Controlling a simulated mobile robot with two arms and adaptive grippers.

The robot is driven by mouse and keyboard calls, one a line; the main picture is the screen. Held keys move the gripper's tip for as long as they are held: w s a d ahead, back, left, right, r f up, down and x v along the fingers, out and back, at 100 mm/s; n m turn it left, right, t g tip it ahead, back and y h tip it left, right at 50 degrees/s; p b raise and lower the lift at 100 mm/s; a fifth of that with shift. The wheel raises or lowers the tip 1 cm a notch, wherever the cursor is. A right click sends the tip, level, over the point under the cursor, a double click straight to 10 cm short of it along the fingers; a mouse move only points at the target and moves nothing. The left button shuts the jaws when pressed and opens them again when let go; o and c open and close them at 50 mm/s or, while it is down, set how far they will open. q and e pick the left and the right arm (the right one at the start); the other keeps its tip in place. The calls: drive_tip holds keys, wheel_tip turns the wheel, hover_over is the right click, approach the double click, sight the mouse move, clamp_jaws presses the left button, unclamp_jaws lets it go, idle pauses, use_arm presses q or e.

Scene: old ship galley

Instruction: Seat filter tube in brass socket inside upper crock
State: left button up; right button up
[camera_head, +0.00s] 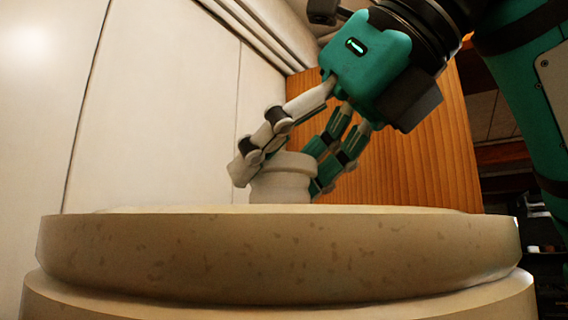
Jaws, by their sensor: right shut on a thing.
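A wide, pale stoneware piece with brown flecks (280,258) fills the lower part of the head view, seen almost edge-on. It looks like the crock's rim or a thick lid. My right gripper (285,172) comes down from the upper right, its fingers shut around a short, off-white cylindrical piece (283,185) with a wider top. This piece stands upright behind the front edge, its lower end hidden. I cannot tell whether it is the filter tube or a lid knob. The brass socket is not visible. My left gripper is not in view.
A second pale rim (280,308) lies just under the flecked piece. A wooden panel (415,165) stands behind my right gripper, and a white panelled wall (150,110) is on the left. Dark shelving (505,155) shows at the right. The space left of the gripper is clear.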

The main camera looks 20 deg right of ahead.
drive_tip(key=shift+f+b, duration=1)
drive_tip(key=shift+f, duration=0.15)
drive_tip(key=o, duration=1.4)
drive_tip(key=v, duration=1.2)
drive_tip(key=shift+d, duration=0.1)
